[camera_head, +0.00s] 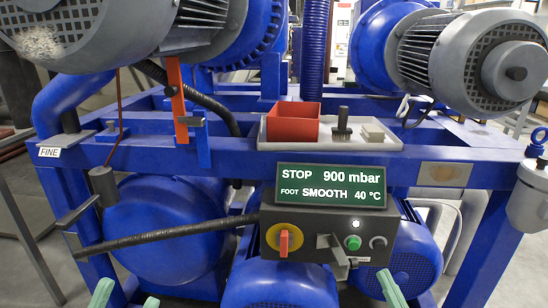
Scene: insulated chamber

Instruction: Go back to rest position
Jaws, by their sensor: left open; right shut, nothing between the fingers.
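My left gripper (126,293) shows at the bottom edge, left of the middle. Its two green fingertips are apart and nothing is between them. My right gripper (391,287) shows at the bottom edge, right of the middle. Its green fingertips are together with nothing held. Both are low in front of the blue machine frame (455,157), below the dark control box (330,222). Only the fingertips are in view; the rest of both arms is hidden below the picture.
The control box carries a display (330,186), a red-yellow rotary switch (284,241) and a green button (353,242). A white tray (390,146) above holds a red bin (293,122), a brush-like item (342,124) and a pale block (373,132). A dark hose (165,235) crosses left.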

